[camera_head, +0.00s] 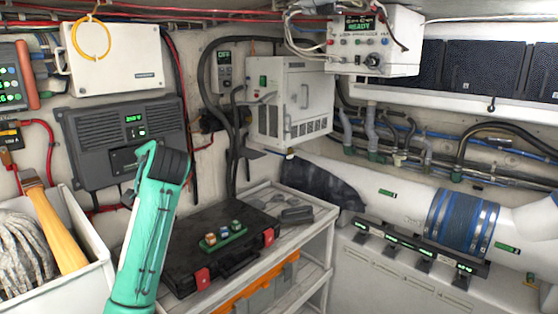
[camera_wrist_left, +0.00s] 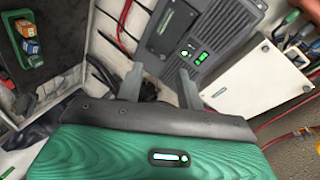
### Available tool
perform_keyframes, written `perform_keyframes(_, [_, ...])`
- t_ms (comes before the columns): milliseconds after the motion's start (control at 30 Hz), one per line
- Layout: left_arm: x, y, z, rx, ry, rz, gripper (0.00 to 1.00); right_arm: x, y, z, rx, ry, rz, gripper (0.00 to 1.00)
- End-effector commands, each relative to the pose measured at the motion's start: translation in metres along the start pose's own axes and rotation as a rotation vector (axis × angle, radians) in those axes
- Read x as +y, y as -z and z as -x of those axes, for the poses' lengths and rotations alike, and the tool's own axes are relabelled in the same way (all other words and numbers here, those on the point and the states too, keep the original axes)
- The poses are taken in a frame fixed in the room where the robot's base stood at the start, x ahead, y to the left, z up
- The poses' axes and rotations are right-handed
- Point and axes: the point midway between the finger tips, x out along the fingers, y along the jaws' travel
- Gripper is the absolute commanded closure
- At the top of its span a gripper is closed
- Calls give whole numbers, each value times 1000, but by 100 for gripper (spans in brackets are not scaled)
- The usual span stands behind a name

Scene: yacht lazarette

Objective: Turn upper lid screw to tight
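My right gripper is not in view.
A black case (camera_head: 215,250) with a green tray of small blocks (camera_head: 224,238) lies on a grey shelf at centre. A white bin (camera_head: 92,262) with a wooden-handled brush (camera_head: 52,222) stands left. Cables (camera_head: 178,75) run beside the dark unit. A yellow ring (camera_head: 91,37) hangs over the white box.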

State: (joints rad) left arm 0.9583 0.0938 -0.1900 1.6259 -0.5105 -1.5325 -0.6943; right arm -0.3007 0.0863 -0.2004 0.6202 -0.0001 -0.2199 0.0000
Motion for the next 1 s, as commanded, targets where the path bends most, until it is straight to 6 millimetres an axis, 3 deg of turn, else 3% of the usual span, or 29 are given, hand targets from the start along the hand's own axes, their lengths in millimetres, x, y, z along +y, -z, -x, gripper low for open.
perform_keyframes(33, [30, -14, -4, -2, -36, 8, 62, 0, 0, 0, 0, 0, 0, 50])
perform_keyframes(100, [64, -30, -7, -2, -83, 26, 62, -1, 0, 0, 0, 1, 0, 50])
perform_keyframes(267, [140, -71, -5, -10, -190, 67, 62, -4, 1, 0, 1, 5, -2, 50])
perform_keyframes(467, [226, -128, 11, -35, -322, 126, 62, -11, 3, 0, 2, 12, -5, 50])
perform_keyframes(700, [313, -201, 51, -89, -477, 203, 62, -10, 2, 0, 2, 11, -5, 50])
perform_keyframes(1000, [392, -291, 126, -189, -663, 304, 62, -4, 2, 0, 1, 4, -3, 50])
